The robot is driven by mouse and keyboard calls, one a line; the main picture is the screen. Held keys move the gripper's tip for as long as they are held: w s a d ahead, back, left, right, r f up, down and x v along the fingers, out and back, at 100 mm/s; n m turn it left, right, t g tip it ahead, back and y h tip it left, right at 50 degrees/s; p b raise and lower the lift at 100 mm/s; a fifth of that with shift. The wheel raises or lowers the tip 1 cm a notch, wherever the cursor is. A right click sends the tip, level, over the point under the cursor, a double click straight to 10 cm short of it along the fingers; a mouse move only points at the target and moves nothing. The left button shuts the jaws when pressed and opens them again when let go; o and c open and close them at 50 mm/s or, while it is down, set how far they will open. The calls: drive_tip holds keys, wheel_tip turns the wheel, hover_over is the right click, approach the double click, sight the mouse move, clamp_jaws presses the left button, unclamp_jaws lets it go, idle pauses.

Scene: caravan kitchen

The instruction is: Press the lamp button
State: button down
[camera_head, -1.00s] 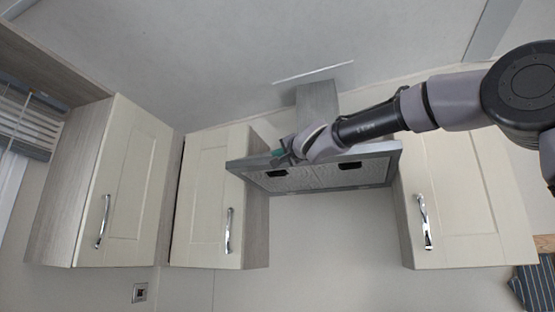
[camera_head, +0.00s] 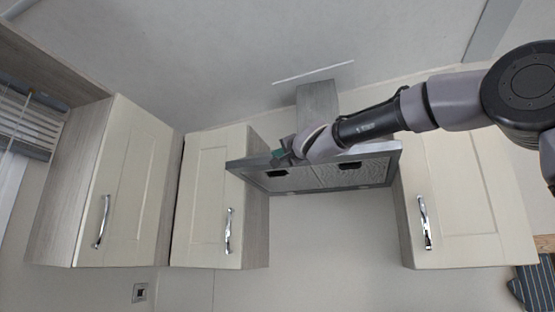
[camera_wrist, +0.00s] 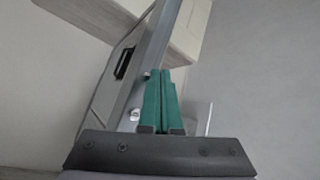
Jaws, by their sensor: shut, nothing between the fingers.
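The range hood (camera_head: 315,178) hangs between the wall cabinets, with its grey front edge and mesh underside showing. My gripper (camera_head: 277,155) is at the left part of the hood's front edge. In the wrist view, the green fingers of my gripper (camera_wrist: 160,74) are shut together and empty, beside the hood's metal front strip (camera_wrist: 150,60). I cannot tell which is the lamp button, or whether the fingers touch the strip.
Cream cabinets stand left of the hood (camera_head: 208,195) and right of it (camera_head: 460,200), with chrome handles. A dish rack (camera_head: 25,120) is at the far left. A wall socket (camera_head: 140,292) sits below the cabinets. The wall under the hood is clear.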

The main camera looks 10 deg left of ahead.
drive_tip(key=shift+w, duration=0.2)
drive_tip(key=shift+w, duration=0.3)
drive_tip(key=shift+s, duration=0.15)
idle(0.3)
drive_tip(key=shift+s, duration=0.35)
drive_tip(key=s, duration=0.6)
drive_tip(key=shift+a, duration=0.25)
idle(0.4)
